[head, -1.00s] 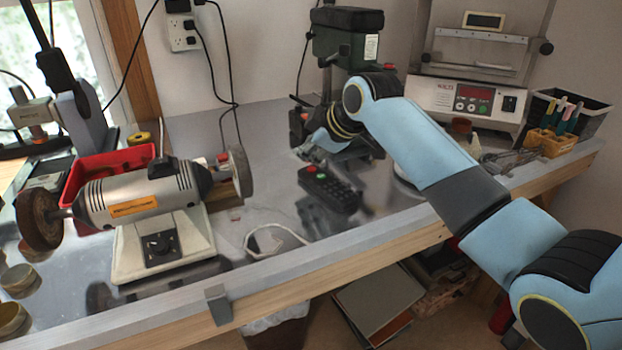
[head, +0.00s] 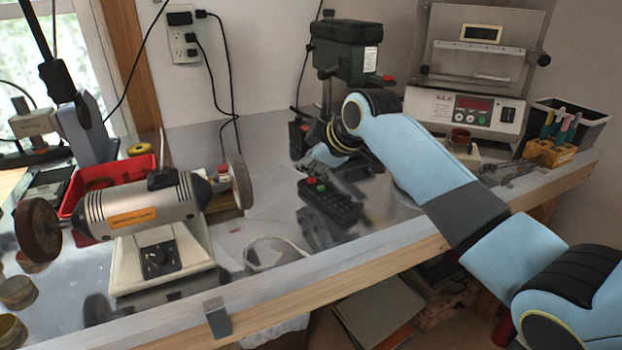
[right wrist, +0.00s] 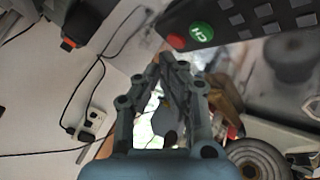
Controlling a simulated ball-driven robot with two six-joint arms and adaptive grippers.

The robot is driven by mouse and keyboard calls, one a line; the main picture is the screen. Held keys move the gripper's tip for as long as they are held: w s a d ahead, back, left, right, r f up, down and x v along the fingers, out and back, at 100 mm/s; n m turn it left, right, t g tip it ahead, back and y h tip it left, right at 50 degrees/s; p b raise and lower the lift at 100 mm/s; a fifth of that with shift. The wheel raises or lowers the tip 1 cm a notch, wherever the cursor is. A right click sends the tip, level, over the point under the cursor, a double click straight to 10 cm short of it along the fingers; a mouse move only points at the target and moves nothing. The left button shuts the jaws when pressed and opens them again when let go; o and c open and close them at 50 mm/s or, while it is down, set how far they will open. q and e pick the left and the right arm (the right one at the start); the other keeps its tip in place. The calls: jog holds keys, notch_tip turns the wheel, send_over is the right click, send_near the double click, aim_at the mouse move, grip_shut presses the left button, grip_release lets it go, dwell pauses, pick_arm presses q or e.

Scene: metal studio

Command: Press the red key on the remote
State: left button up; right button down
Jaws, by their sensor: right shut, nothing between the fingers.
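A black remote (head: 335,205) lies on the metal bench top, with a red key (head: 311,181) and a green key at its far left end. My right gripper (head: 332,167) is just behind that end, above the bench. In the right wrist view the remote (right wrist: 240,18) enters from the top right, its red key (right wrist: 176,41) just beyond the shut fingertips (right wrist: 172,60). The fingers hold nothing. Whether they touch the key cannot be told; a small gap shows in the picture. My left gripper is not in view.
A bench grinder (head: 145,210) stands to the left, before a red tray (head: 110,172). A green drill press (head: 345,50) stands behind my gripper. A white cable loop (head: 275,250) lies near the front edge. A control unit (head: 465,108) is at the back right.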

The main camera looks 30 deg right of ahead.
aim_at(309, 181)
jog(key=shift+f, duration=0.1)
dwell(0.4)
jog(key=shift+f, duration=0.35)
jog(key=shift+f, duration=0.2)
dwell(0.4)
jog(key=shift+r+p, duration=0.65)
jog(key=shift+p, duration=0.25)
notch_tip(309, 181, up, 6)
jog(key=p, duration=0.6)
